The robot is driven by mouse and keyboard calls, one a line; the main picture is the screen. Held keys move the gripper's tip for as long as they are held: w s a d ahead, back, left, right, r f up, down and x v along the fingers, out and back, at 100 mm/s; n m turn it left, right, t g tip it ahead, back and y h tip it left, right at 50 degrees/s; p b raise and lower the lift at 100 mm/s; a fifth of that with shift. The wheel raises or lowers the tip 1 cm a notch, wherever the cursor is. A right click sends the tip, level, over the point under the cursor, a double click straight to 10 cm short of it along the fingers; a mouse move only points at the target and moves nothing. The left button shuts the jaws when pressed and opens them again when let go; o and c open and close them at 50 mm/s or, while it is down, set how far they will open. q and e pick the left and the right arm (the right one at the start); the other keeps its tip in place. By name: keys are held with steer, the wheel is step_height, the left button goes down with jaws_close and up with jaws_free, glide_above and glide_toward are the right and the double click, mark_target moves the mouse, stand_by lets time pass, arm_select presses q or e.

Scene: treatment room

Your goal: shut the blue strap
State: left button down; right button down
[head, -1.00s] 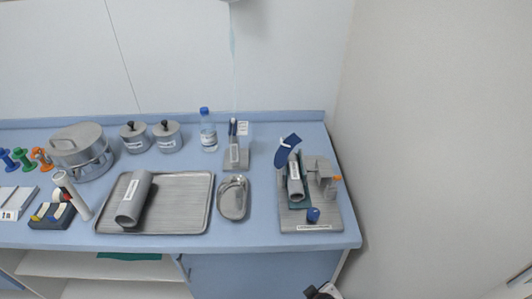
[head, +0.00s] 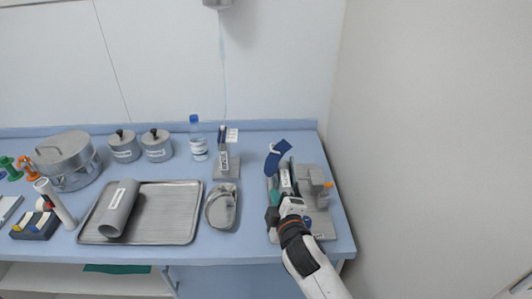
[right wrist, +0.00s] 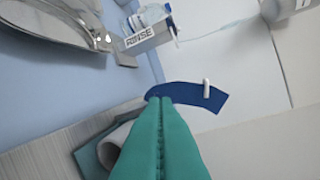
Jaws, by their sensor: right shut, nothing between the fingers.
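A grey labelled tube (head: 285,180) lies on the stand below the strap, partly hidden by my right gripper. My right gripper (right wrist: 160,100) has its teal fingers shut together and empty, over the stand and close to the strap; I cannot tell whether they touch. My left gripper is out of view.
The rinse holder (head: 226,170), a metal kidney dish (head: 221,207) and a tray (head: 165,225) lie to the left. A wall (head: 430,150) rises close on the right.

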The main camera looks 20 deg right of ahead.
mark_target(274, 157)
steer(key=w+a+r+n+t+y, duration=0.1)
steer(key=w+a+r+n+t, duration=0.1)
steer(key=w+r+n, duration=0.25)
steer(key=w+d+p, duration=0.3)
steer(key=w, duration=0.4)
steer(key=shift+w+d+r+m+p, duration=0.2)
steer(key=shift+w+d+m+p, duration=0.15)
steer(key=shift+m+p, duration=0.1)
steer(key=shift+t, duration=0.3)
